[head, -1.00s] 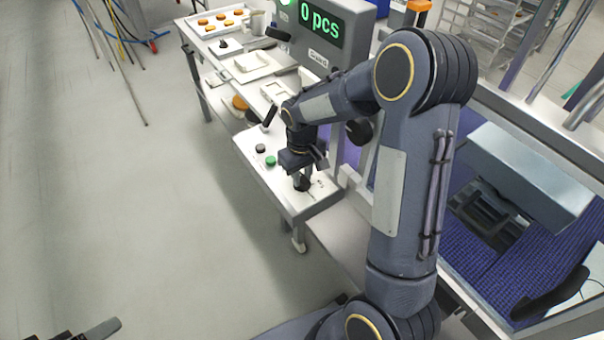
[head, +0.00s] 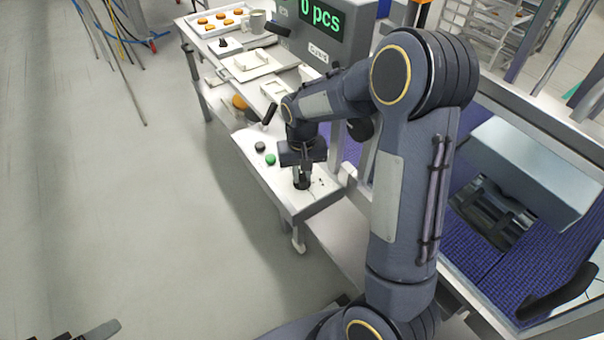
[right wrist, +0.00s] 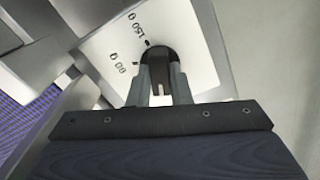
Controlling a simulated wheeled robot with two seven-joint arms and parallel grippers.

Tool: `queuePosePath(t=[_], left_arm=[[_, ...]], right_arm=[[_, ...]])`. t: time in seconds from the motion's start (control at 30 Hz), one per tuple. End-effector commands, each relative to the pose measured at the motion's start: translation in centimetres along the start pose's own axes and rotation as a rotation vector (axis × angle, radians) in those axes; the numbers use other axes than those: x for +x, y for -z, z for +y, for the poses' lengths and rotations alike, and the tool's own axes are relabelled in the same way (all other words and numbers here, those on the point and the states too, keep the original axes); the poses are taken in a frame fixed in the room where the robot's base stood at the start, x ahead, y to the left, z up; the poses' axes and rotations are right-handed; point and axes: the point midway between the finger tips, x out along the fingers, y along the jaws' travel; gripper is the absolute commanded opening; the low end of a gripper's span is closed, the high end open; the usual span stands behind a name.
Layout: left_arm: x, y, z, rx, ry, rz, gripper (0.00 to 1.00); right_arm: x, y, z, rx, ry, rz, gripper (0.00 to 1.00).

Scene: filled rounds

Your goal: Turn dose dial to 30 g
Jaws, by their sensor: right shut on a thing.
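The dose dial (head: 302,184) is a dark knob on the white control panel (head: 322,200) at the near end of the machine. It also shows in the right wrist view (right wrist: 158,54), partly covered by the fingers. My right gripper (head: 302,176) points down and is shut on the dial's grip; its two fingers show on either side of it in the right wrist view (right wrist: 163,82). Printed gram marks beside the dial are partly visible; the dial's exact setting cannot be read. My left gripper (head: 102,330) is barely in view at the bottom left edge.
A green button (head: 270,159) and a black button (head: 260,147) sit left of the dial. A display (head: 320,16) reads "0 pcs". White trays with orange rounds (head: 203,21) stand farther back. A blue belt (head: 470,240) lies to the right; open floor is left.

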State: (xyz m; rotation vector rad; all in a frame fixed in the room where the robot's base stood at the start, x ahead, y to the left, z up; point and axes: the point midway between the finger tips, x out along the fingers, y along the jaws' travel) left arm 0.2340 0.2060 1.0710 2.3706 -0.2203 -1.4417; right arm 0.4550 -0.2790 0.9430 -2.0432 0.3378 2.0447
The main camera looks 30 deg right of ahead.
Motion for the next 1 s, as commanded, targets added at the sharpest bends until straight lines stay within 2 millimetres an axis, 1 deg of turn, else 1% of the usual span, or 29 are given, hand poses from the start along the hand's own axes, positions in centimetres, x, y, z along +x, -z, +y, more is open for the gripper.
queuePosePath(t=[0.2,0.5,0.7,1.0], left_arm=[[0.31,-0.16,-0.14,0.0,0.0,0.0,0.77],[0.3,-0.15,-0.14,0.0,0.0,0.0,0.77],[0.23,-0.12,-0.11,0.0,0.0,0.0,0.77],[0.19,-0.1,-0.09,0.0,0.0,0.0,0.77]], right_arm=[[-0.06,0.06,-0.06,0.205,0.001,0.003,0.0],[-0.13,0.08,-0.02,0.449,0.001,0.003,0.0],[-0.14,0.09,-0.03,0.558,0.001,0.003,0.0],[-0.12,0.1,0.01,0.634,0.001,0.003,0.0]])
